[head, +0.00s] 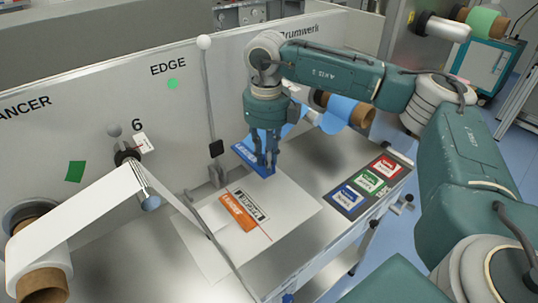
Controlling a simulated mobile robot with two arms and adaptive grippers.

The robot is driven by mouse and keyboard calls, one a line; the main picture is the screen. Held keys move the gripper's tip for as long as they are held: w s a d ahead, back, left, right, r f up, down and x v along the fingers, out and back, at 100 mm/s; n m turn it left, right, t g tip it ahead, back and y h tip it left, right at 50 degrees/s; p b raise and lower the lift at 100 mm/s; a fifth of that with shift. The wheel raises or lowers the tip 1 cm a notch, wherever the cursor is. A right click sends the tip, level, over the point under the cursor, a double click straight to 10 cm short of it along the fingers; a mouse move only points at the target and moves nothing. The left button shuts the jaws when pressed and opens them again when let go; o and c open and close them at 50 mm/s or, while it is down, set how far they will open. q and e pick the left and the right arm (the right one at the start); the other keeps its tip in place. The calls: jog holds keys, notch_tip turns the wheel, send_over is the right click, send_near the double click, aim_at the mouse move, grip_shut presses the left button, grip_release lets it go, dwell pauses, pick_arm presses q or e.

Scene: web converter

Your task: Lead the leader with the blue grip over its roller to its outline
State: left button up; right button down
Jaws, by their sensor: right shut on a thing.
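My right gripper (265,162) points down and is shut on the blue grip (243,153), a blue bar with white lettering, above the white sheet's far edge. A blue web (343,112) comes off a brown-cored roll at the right and runs left behind my gripper. My gripper and wrist hide part of that web, so I cannot tell how it meets its roller. An orange grip (236,212) lies on the white sheet (212,262) beside a printed label outline (252,203). My left gripper is not in view.
A dark panel (347,207) with red, green and blue cards lies at the table's right. A white web (75,220) runs from a roll at the left over a roller (150,202). A thin post with a white ball (204,42) stands behind the sheet.

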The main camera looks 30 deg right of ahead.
aim_at(261, 174)
jog(key=shift+a+f+b, duration=0.35)
jog(key=shift+f+b, duration=1.7)
jog(key=shift+f, duration=0.8)
jog(key=shift+a+f+b, duration=0.35)
jog(key=shift+f+b, duration=1.7)
jog(key=shift+f, duration=0.85)
jog(key=shift+a+f+b, duration=0.35)
jog(key=shift+f+b, duration=1.7)
jog(key=shift+f, duration=0.8)
jog(key=shift+s+f+b, duration=0.25)
jog(key=shift+f+b, duration=0.05)
jog(key=shift+f, duration=0.05)
jog(key=c, duration=1.5)
grip_release()
jog(key=shift+w+r, duration=0.1)
jog(key=shift+r, duration=0.25)
notch_tip(261, 174, up, 10)
jog(key=shift+r, duration=0.8)
